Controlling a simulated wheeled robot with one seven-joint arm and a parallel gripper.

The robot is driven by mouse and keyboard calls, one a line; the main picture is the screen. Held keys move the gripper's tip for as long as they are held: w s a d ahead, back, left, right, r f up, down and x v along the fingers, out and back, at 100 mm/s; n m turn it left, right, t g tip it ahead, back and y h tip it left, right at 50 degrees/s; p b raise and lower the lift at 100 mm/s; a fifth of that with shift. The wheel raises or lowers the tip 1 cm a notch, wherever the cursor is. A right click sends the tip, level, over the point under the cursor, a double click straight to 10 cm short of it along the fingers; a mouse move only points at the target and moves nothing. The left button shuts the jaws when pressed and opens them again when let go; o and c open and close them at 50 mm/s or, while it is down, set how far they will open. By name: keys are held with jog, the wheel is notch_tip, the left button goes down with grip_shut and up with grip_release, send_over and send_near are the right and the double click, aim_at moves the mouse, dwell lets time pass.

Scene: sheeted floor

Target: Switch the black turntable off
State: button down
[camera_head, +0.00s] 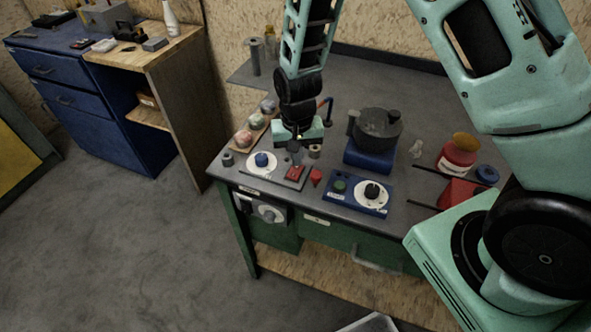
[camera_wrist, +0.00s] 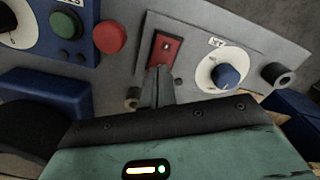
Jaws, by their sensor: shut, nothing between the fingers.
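A grey control panel (camera_head: 277,178) lies at the table's front edge, with a red rocker switch (camera_head: 295,173) and a white dial with a blue knob (camera_head: 262,160). In the wrist view the red switch (camera_wrist: 166,52) sits in a dark frame. My gripper (camera_head: 296,158) is shut and empty, pointing down, its tips (camera_wrist: 159,72) right at the switch's near end; I cannot tell whether they touch. A blue panel (camera_head: 345,203) to the right carries a green button and a black knob. Behind it, a dark round pot-like body (camera_head: 379,128), perhaps the black turntable, sits on a blue base (camera_head: 369,158).
A small red piece (camera_head: 316,177) stands between the panels; it also shows in the wrist view (camera_wrist: 109,37). Balls in a wooden tray (camera_head: 242,138) lie left of my gripper. A red-and-white jar (camera_head: 457,156) and a red block (camera_head: 461,192) are at right.

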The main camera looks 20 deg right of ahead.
jog(key=shift+f+b, duration=0.4)
jog(key=shift+f, duration=0.25)
jog(key=shift+r+p, duration=2.95)
jog(key=shift+r, duration=0.65)
jog(key=shift+f, duration=0.1)
